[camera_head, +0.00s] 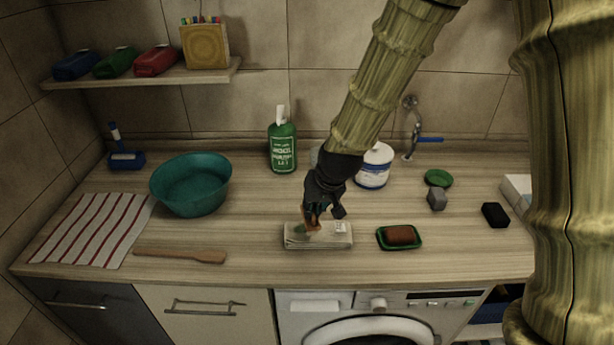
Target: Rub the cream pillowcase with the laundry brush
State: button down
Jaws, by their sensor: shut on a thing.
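The cream pillowcase (330,241) lies folded flat on the counter, near the front edge at the middle. My gripper (321,214) points down just over it and is shut on a small brown thing, which I take to be the laundry brush (311,223). The fingers hide much of the brush. Its lower end is at the top of the pillowcase, but I cannot tell whether it touches. A small greenish patch shows on the cloth beside it.
A green dish with a brown bar (400,235) sits close to the right. A wooden paddle (181,256), teal basin (190,186) and striped towel (92,230) lie left. A green bottle (283,147) and white tub (373,168) stand behind. A tap (411,128) is at the wall.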

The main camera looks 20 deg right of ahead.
jog(key=r+p, duration=0.2)
jog(key=r, duration=0.1)
jog(key=shift+s+d+r, duration=0.1)
jog(key=shift+d+r, duration=0.1)
jog(key=shift+r, duration=0.05)
jog(key=shift+a+r+p, duration=0.1)
jog(key=shift+r+p, duration=0.7)
jog(key=shift+r, duration=0.05)
